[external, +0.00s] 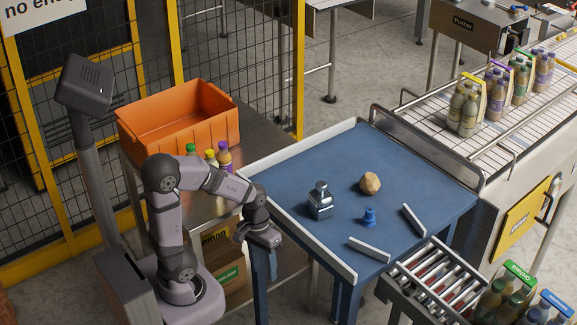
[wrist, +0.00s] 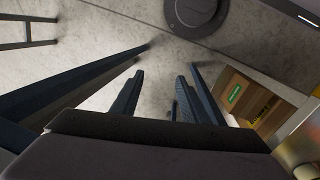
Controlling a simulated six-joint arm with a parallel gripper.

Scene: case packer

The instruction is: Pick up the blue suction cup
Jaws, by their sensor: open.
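The blue suction cup (external: 369,217) stands on the blue table top (external: 310,241), right of the table's middle. My gripper (external: 272,243) is at the table's front left edge, outside the white rim and well to the left of the suction cup. Its two dark fingers also show in the wrist view (wrist: 159,92), spread apart with nothing between them. The wrist view looks down at the concrete floor and table legs. The suction cup is not in that view.
An orange crate (external: 180,122) and several bottles are at left. A roller conveyor (external: 440,279) adjoins the table.

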